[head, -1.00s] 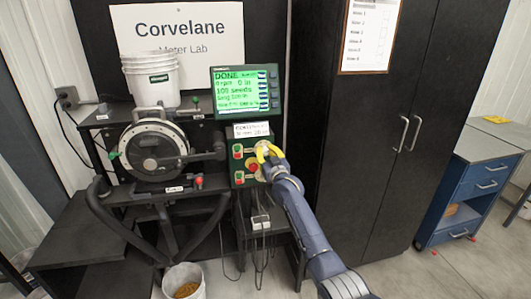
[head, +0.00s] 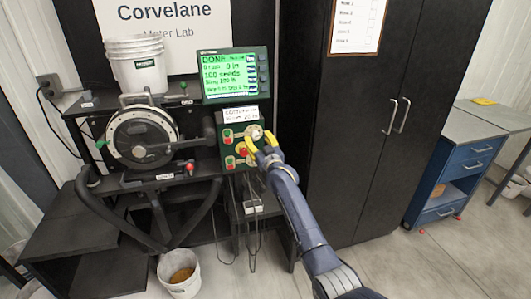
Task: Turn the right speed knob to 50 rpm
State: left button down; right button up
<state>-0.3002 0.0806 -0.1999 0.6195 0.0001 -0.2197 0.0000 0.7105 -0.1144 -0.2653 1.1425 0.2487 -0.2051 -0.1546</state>
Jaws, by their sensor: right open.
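The control panel (head: 234,146) is a dark green box with green and red buttons on its left side. A pale round knob (head: 257,131) shows at its upper right; its pointer is too small to read. A red round button (head: 243,152) sits just left of the fingers. My left gripper is out of view.
The round seed meter (head: 142,137) stands left of the panel, with a white bucket (head: 137,66) above it. A small bucket of seeds (head: 180,275) stands on the floor. Cables hang below the panel. A tall black cabinet (head: 350,150) stands close on the right.

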jog(key=v, duration=0.9)
dwell(0.3)
